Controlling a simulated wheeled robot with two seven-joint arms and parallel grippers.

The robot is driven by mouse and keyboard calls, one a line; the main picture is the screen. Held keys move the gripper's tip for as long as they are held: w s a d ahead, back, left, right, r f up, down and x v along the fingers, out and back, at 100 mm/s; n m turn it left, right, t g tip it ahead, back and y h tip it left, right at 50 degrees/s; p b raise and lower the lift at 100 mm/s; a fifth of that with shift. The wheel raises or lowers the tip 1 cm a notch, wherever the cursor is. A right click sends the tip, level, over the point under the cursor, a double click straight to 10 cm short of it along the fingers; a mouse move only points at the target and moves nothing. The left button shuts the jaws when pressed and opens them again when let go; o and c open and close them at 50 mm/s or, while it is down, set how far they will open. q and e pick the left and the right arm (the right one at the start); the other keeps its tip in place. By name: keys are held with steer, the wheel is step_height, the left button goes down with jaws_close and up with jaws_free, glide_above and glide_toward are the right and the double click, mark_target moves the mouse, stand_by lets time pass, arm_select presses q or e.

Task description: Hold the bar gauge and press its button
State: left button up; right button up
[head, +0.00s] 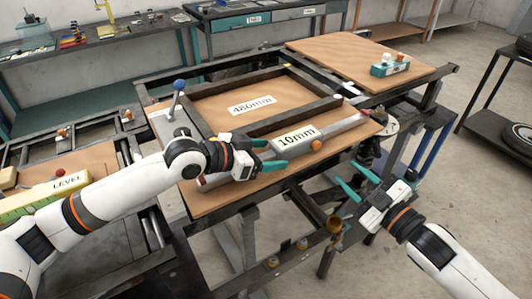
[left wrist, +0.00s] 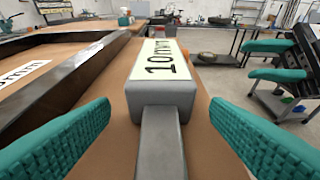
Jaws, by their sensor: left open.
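The bar gauge lies across the wooden board, with a pale block labelled 10mm (head: 296,138) on a grey bar (head: 340,124). An orange knob (head: 316,145) sits at the block's near right side; I cannot tell whether it is the button. My left gripper (head: 270,154) is open at the block's left end. In the left wrist view the bar (left wrist: 162,150) runs between my two teal fingers (left wrist: 160,135), with gaps on both sides, and the block's end (left wrist: 160,98) is just ahead. My right gripper (head: 358,178) is open and empty, off the board's right edge.
A dark metal frame (head: 262,125) around a 480mm label (head: 252,105) lies behind the gauge. A blue-topped lever (head: 179,87) stands at the left. A yellow level (head: 45,195) lies lower left. A teal box (head: 390,65) sits on the back board.

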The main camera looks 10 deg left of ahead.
arm_select(q)
steer(key=shift+c, duration=0.2)
steer(key=c, duration=1.2)
steer(key=o, duration=0.4)
steer(key=c, duration=0.3)
